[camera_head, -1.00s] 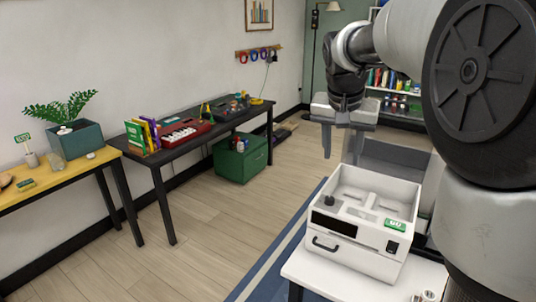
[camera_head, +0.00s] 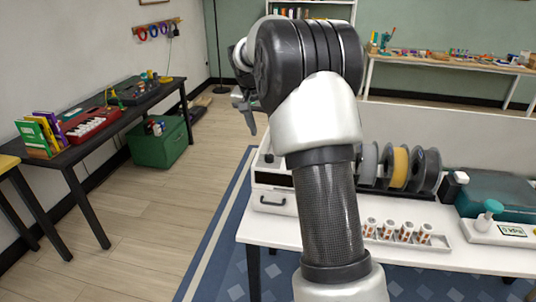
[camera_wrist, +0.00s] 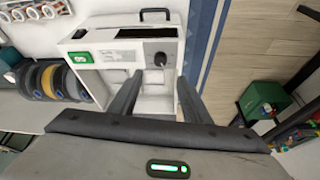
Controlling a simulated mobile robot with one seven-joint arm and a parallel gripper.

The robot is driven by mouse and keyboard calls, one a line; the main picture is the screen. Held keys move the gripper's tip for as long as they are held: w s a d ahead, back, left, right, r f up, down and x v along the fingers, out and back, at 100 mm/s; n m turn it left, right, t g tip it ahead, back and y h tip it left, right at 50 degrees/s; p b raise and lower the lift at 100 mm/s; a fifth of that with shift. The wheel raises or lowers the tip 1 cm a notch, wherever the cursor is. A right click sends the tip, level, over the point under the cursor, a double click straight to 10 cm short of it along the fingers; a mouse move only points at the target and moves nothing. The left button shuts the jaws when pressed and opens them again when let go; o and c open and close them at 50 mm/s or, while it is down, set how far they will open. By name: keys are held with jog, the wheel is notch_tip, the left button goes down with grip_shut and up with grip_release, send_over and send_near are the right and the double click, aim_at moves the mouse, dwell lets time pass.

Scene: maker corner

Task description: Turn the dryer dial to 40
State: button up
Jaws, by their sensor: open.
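The white dryer (camera_wrist: 88,38) is near the top middle of the wrist view, upside down. Its small black dial (camera_wrist: 160,59) with a pale pointer mark sits on its top, near a corner. The scale around the dial is too small to read. My gripper (camera_wrist: 158,92) is open and empty, its two dark fingers pointing at the dryer on either side of the dial in the picture, apparently short of it. In the head view, the dryer (camera_head: 272,200) is mostly hidden behind my arm, with my gripper (camera_head: 247,112) at the upper left of it.
Filament spools (camera_head: 400,167) stand beside the dryer on the white table (camera_head: 450,258). A tray (camera_head: 442,243) with several small rolls lies in front. Open floor (camera_head: 165,215) lies left.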

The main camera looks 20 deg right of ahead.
aim_at(269, 155)
jog(key=x, duration=1.2)
jog(key=c, duration=1)
